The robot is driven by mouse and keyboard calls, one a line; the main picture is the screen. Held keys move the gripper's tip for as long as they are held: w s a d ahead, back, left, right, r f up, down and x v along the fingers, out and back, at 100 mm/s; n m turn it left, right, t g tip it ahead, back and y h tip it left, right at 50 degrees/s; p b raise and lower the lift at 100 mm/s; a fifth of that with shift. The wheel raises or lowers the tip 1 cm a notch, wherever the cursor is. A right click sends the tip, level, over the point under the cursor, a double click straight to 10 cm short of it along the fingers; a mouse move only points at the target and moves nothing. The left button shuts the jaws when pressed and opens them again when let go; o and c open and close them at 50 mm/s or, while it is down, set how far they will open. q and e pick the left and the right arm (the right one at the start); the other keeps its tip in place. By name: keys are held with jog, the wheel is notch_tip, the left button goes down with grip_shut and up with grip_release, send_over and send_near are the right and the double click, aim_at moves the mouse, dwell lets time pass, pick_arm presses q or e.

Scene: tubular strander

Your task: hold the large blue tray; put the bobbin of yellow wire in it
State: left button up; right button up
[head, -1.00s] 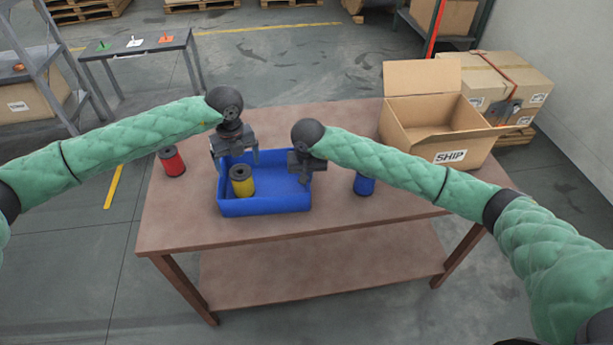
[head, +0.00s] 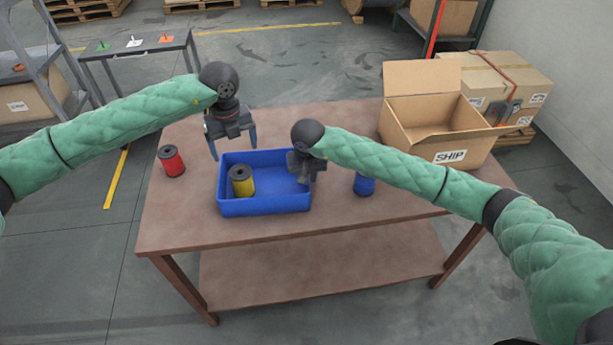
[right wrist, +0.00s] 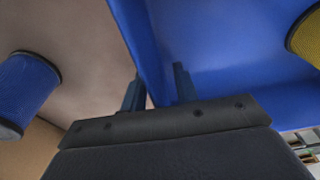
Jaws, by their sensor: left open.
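The large blue tray (head: 265,207) stands on the brown table. The bobbin of yellow wire (head: 242,182) stands upright inside it, at the left. It also shows at the edge of the right wrist view (right wrist: 308,38). My left gripper (head: 233,151) is open and empty, above and behind the tray's back left corner, clear of the bobbin. My right gripper (head: 302,180) is at the tray's right wall. In the right wrist view its fingers (right wrist: 160,92) are shut on that blue wall (right wrist: 140,45), one on each side.
A red bobbin (head: 171,161) stands left of the tray and a blue bobbin (head: 364,184) right of it, near my right arm. An open SHIP box (head: 440,122) is at the table's back right. The table's front strip (head: 300,225) is clear.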

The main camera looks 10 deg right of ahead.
jog(key=r, duration=0.4)
jog(key=s+r, duration=0.1)
jog(key=r, duration=0.7)
jog(key=shift+s, duration=0.4)
